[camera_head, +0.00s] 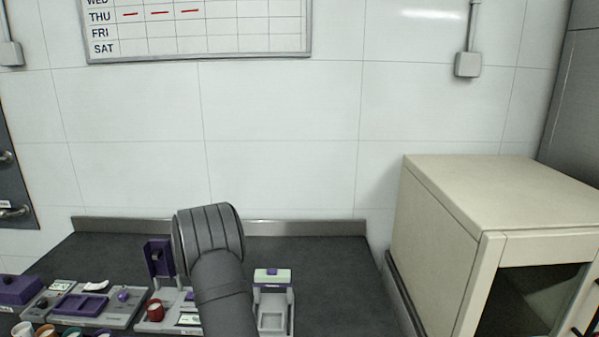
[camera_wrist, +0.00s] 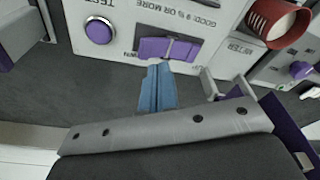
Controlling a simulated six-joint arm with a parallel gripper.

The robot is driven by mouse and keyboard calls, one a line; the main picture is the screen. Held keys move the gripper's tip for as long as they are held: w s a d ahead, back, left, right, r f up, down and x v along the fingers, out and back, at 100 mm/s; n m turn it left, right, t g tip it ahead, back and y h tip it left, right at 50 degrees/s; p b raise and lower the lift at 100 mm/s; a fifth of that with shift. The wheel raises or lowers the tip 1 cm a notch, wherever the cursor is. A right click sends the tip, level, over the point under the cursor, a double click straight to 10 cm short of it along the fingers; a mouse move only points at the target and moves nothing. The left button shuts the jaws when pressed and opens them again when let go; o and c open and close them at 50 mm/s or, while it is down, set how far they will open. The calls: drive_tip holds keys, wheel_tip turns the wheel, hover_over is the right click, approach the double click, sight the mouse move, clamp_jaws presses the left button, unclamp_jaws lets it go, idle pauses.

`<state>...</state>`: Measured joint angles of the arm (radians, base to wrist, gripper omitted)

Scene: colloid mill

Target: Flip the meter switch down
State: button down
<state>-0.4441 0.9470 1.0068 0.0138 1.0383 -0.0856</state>
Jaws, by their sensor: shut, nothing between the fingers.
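In the wrist view, a light grey panel (camera_wrist: 215,18) shows upside-down lettering, including "METER" at its right. A purple switch-like part (camera_wrist: 182,50) sits low on this panel, with part of a word ending in "WN" beside it. My gripper (camera_wrist: 157,68) is shut and empty. Its blue fingertips are just below the purple part; I cannot tell whether they touch it. Whether the switch is up or down is unclear. In the head view my arm hides the gripper and most of the panel.
A round purple button (camera_wrist: 99,31) marked "TEST" is left of the switch. A red cup (camera_wrist: 278,20) stands at the right, also seen in the head view (camera_head: 155,310). A grey device (camera_head: 272,305) stands right of my arm. Dark counter is clear toward the right.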

drive_tip(key=shift+f, duration=1.9)
idle(1.0)
drive_tip(key=shift+r, duration=3.55)
wheel_tip(320, 180, down, 7)
drive_tip(key=shift+r, duration=0.1)
